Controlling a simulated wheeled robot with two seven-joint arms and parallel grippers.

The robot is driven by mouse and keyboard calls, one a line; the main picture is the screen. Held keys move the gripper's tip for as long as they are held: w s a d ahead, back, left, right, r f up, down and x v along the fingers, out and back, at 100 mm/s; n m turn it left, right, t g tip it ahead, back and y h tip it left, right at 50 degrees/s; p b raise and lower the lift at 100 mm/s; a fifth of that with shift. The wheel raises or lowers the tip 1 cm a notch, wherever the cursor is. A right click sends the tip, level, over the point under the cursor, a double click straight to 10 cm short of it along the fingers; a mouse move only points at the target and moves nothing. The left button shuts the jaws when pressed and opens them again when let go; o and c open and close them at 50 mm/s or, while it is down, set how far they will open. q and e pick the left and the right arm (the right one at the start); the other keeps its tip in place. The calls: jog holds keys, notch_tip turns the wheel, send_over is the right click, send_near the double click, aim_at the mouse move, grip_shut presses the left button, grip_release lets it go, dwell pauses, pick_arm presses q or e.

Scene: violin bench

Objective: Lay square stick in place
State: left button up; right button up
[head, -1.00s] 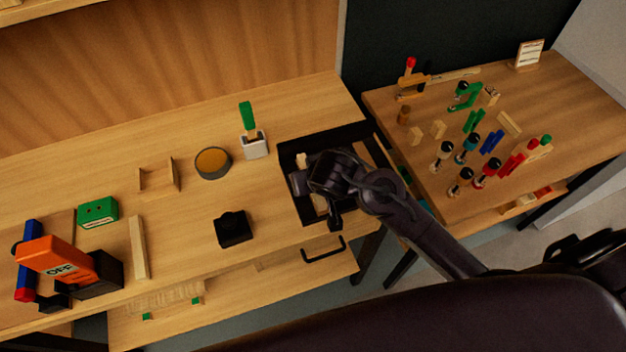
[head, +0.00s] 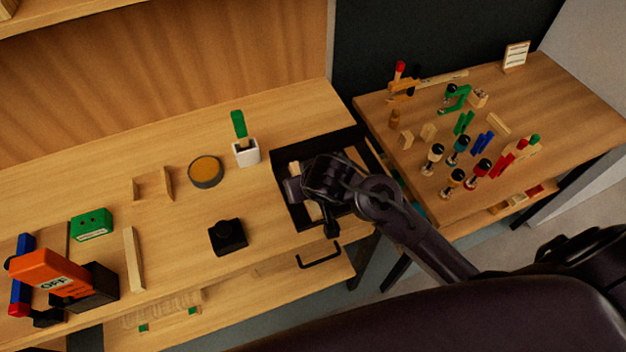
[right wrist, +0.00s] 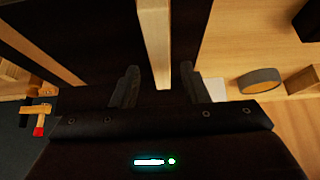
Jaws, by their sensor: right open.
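In the right wrist view the gripper (right wrist: 161,76) is open, with one finger on each side of a pale square wooden stick (right wrist: 155,35). The stick runs lengthwise between the fingers, with a gap on both sides. In the head view my wrist hides most of it; a pale piece (head: 314,210) shows below the gripper. Another pale stick (head: 134,258) lies on the left part of the bench. My left gripper is not in view.
On the bench stand a black block (head: 228,238), a round tin (head: 206,172), a white cup (head: 246,152) with a green-handled tool, a wooden cradle (head: 153,187) and a green box (head: 92,224). A side table (head: 580,110) on the right holds many clamps and small tools.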

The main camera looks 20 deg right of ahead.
jog(key=v, duration=1)
jog(key=shift+r, duration=0.2)
jog(key=shift+s, duration=0.15)
